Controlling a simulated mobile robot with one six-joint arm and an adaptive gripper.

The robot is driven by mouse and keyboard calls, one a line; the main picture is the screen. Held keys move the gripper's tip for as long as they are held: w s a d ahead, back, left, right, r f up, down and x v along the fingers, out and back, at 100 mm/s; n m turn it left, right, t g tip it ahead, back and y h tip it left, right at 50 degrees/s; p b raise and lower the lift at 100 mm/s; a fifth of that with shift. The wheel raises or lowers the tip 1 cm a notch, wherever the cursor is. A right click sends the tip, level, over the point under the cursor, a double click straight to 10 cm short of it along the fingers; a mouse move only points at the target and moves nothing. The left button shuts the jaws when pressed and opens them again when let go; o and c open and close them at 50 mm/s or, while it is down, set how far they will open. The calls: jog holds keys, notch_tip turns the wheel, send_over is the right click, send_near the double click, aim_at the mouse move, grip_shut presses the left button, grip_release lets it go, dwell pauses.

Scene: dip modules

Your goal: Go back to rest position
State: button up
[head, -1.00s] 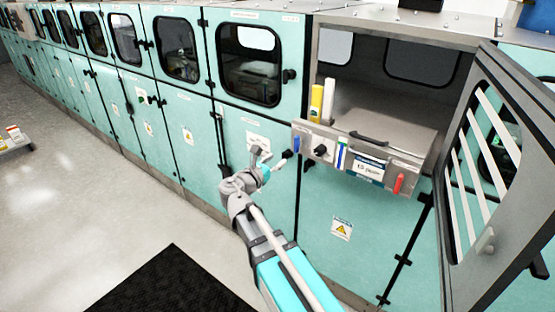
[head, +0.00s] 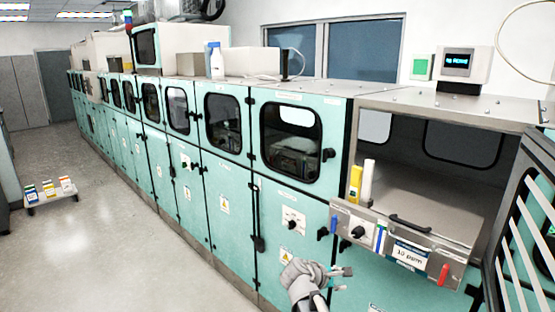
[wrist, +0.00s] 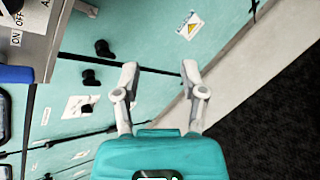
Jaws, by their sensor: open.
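My gripper (head: 343,278) is at the bottom of the head view, in front of the teal cabinets and below the open module's front panel. In the wrist view my gripper (wrist: 157,75) has its two fingers spread wide with nothing between them. The teal cabinet doors and a strip of floor show beyond the fingers. Most of my arm is below the head view's lower edge.
The open module (head: 425,200) at right has a front panel (head: 405,248) with a black handle and a red lever. Its slatted door (head: 530,220) stands open at far right. A low cart (head: 50,197) stands at left. The floor (head: 110,250) between is clear.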

jog(key=s+f+m+g+y, duration=0.3)
jog(key=s+f+m+y, duration=0.1)
jog(key=s+m+y, duration=0.1)
jog(key=s+a+f+m+g+y, duration=0.1)
jog(key=s+f+m+g+y, duration=0.2)
jog(key=m, duration=0.7)
jog(key=s+f+y, duration=0.2)
jog(key=s, duration=0.2)
jog(key=shift+s+a+m, duration=0.25)
jog(key=shift+s+m, duration=0.05)
jog(key=shift+c, duration=0.2)
